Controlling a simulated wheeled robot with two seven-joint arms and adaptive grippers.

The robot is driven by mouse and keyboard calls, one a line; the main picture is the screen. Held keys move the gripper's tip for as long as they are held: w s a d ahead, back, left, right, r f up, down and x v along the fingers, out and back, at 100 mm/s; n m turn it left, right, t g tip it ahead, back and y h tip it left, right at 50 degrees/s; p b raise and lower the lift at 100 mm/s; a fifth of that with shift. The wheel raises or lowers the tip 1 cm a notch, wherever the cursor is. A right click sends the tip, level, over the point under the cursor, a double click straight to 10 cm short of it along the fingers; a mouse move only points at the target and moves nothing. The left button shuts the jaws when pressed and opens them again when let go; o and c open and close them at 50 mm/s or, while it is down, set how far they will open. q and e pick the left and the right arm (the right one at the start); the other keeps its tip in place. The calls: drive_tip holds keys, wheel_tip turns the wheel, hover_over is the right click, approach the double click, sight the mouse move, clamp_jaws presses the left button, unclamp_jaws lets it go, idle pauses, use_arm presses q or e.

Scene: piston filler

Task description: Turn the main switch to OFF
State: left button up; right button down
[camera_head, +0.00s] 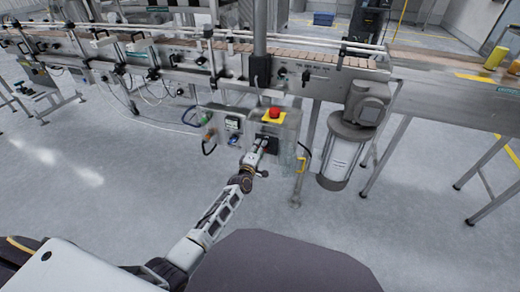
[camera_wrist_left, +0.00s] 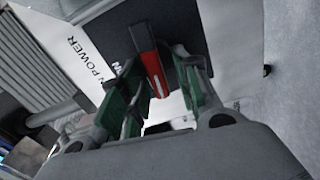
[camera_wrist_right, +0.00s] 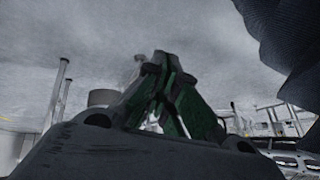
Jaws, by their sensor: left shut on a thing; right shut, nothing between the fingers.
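The main switch (camera_wrist_left: 150,68) shows in the left wrist view as a red handle on a dark plate, with the letters "N POWER" on the light panel beside it. My left gripper (camera_wrist_left: 165,85) has its green-padded fingers on both sides of the red handle and is shut on it. In the head view my left gripper (camera_head: 262,141) reaches the front of the control box (camera_head: 285,130), and the switch itself is hidden behind it there. My right gripper (camera_wrist_right: 168,62) shows in the right wrist view with its fingertips together and nothing between them, away from the box.
A red emergency button (camera_head: 274,113) on a yellow plate sits on top of the control box. A small display (camera_head: 233,124) is to its left. A motor with a grey cylinder (camera_head: 345,150) stands to the right. The conveyor (camera_head: 300,58) runs behind. The floor in front is clear.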

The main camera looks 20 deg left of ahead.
use_arm(q)
drive_tip(key=shift+f+n, duration=0.2)
drive_tip(key=shift+n, duration=0.5)
use_arm(e)
drive_tip(key=shift+s+f, duration=0.2)
drive_tip(key=shift+f, duration=0.7)
drive_tip(key=shift+w+r, duration=0.1)
use_arm(q)
drive_tip(key=o, duration=1)
use_arm(e)
drive_tip(key=shift+a, duration=0.15)
use_arm(q)
drive_tip(key=shift+s, duration=0.1)
drive_tip(key=s, duration=1.1)
drive_tip(key=shift+s+a, duration=0.25)
drive_tip(key=shift+s, duration=0.15)
drive_tip(key=shift+d, duration=0.1)
